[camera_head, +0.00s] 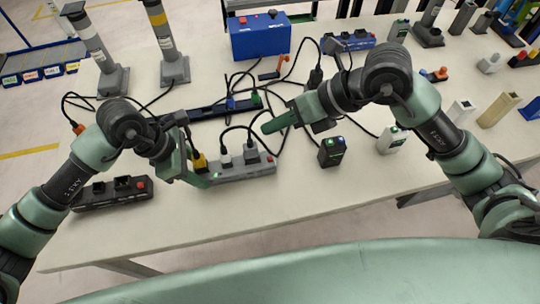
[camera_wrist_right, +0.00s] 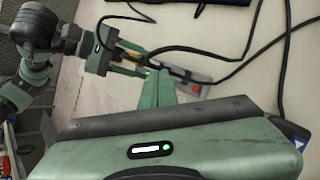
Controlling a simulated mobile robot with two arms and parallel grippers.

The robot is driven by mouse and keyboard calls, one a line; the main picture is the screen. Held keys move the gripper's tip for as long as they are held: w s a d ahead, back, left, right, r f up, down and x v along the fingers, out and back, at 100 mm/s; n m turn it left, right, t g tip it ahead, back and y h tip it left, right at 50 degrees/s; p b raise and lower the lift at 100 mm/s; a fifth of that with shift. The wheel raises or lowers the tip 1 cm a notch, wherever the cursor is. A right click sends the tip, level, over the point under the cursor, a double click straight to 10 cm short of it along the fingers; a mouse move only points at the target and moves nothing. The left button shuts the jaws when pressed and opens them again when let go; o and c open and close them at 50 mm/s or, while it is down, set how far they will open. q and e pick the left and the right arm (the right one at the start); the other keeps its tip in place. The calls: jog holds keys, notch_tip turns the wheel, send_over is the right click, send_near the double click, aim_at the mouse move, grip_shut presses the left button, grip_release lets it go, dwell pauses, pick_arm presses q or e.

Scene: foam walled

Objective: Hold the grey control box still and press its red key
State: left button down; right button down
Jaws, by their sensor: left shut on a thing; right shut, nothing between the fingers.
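The grey control box (camera_head: 238,172) is a long strip lying on the table, with plugs on top and a small red key (camera_head: 271,159) at its right end. My left gripper (camera_head: 207,179) is shut on its left end. My right gripper (camera_head: 270,127) is shut and empty, above the table and behind the box's right end, apart from the key. In the right wrist view the grey box (camera_wrist_right: 195,77) shows beyond my shut right fingers (camera_wrist_right: 178,92), which hide part of it; my left gripper (camera_wrist_right: 147,72) is at its left end.
A black strip with a red switch (camera_head: 112,194) lies to the left. A blue box with a red button (camera_head: 260,38) stands at the back. Black cables (camera_head: 284,140) loop behind the grey box. A black block (camera_head: 331,153) and a white block (camera_head: 388,140) stand to the right. The front table is clear.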

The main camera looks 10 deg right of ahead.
aim_at(270, 159)
jog(key=shift+m, duration=0.3)
jog(key=shift+f, duration=4.35)
jog(key=shift+f, duration=0.1)
jog(key=shift+f, duration=0.3)
jog(key=shift+f, duration=0.55)
jog(key=shift+r, duration=0.95)
